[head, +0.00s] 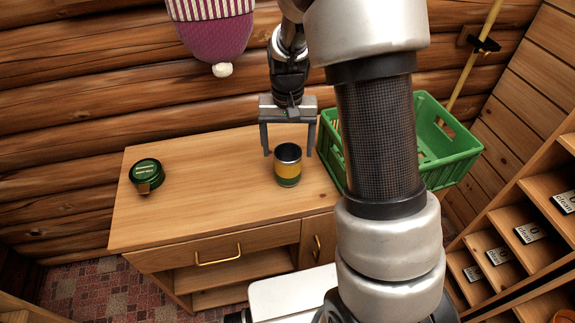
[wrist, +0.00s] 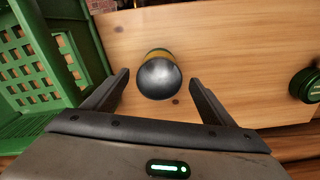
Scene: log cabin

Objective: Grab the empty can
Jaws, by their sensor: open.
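The can (head: 288,165) stands upright on the wooden cabinet top, with a dark open top, a yellow band and a green base. In the wrist view the can (wrist: 159,76) shows its grey round end between and just beyond my fingertips. My gripper (head: 289,153) is open above and behind the can, with one finger to each side of it in the picture. In the wrist view my gripper (wrist: 160,82) has both fingers apart and nothing held between them. I cannot tell whether a finger touches the can.
A green round tin (head: 147,174) sits at the left of the wooden cabinet (head: 215,200). A green crate (head: 455,160) is at the right, close to my gripper. A purple knitted hat (head: 215,35) hangs above.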

